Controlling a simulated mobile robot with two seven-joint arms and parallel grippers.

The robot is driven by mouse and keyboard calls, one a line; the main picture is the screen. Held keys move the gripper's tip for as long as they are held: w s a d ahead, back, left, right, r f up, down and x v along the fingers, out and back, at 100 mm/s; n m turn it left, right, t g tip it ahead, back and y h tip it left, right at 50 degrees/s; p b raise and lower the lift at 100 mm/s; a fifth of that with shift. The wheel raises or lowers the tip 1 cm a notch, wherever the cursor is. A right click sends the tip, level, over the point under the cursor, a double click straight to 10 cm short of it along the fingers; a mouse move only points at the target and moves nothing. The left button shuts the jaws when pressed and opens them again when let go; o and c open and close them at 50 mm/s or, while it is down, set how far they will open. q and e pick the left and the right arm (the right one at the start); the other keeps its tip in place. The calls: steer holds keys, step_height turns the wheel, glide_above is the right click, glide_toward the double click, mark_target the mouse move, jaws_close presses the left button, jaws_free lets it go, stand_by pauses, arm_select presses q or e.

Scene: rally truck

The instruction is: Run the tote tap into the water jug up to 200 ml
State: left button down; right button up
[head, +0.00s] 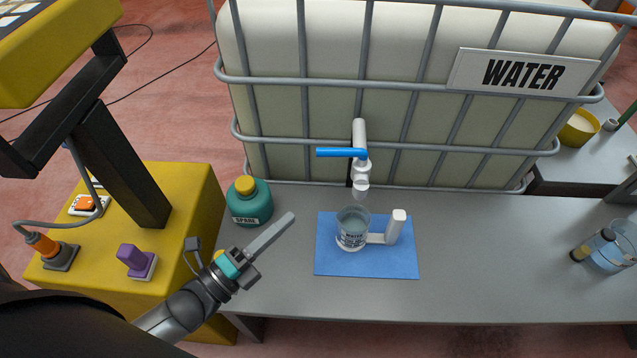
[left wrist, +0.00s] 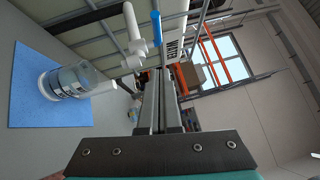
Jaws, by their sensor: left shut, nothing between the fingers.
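The clear water jug (head: 352,238) stands upright on a blue mat (head: 330,265), with its white handle (head: 396,226) to the right. It looks partly filled with bluish water; its level against the marks is too small to read. The tote tap (head: 359,135) is white, with its spout above the jug and its blue lever (head: 340,152) pointing left, across the spout. No clear stream shows. My left gripper (head: 290,217) is shut and empty, left of the jug and apart from the lever. The left wrist view shows the jug (left wrist: 68,82) and lever (left wrist: 156,28).
The caged water tote (head: 330,110) fills the back of the grey bench (head: 470,230). A teal SPARE bottle (head: 249,203) stands left of the mat. A yellow stand (head: 185,190) is at left.

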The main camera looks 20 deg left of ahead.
arm_select(q)
glide_toward(340, 155)
steer(key=x, duration=0.2)
steer(key=b+x, duration=0.1)
steer(key=x, duration=0.2)
steer(key=shift+w+a+f, duration=0.15)
steer(key=shift+w+f, duration=0.05)
arm_select(e)
steer(key=w, duration=0.3)
steer(key=shift+a+f, duration=0.25)
steer(key=shift+f, duration=0.15)
steer(key=shift+w, duration=0.1)
